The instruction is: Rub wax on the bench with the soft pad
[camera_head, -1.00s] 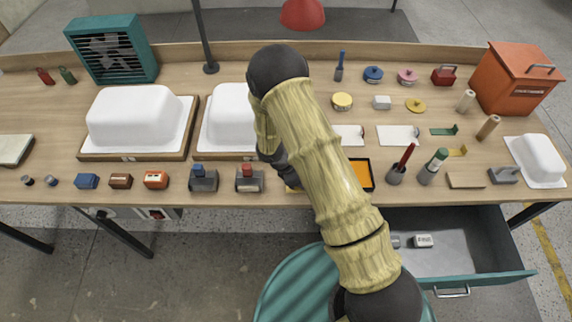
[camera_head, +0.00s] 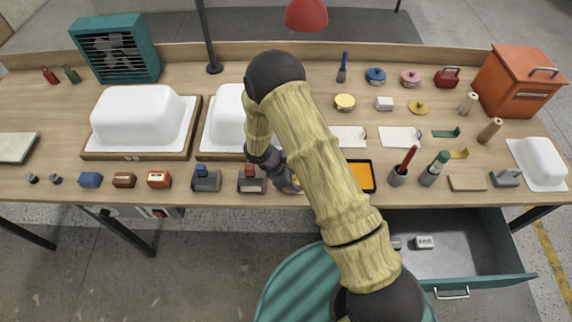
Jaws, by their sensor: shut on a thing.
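The wooden bench (camera_head: 60,110) runs across the whole view. My gripper (camera_head: 287,182) is low at the bench's front edge, just right of a grey block with a red top (camera_head: 252,180). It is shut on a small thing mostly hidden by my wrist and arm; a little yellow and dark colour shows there. I cannot tell whether this is the soft pad or whether it touches the bench. A shallow black tray with orange inside (camera_head: 361,177) shows right of my forearm. I cannot pick out the wax for certain; a round yellow tin (camera_head: 345,102) stands farther back.
Two white tub shells (camera_head: 140,115) (camera_head: 228,105) lie on boards behind the front row. A grey block with a blue top (camera_head: 206,179) and smaller blocks line the front left. Two upright tools (camera_head: 398,174) (camera_head: 433,168) stand right. An open drawer (camera_head: 480,245) juts out below.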

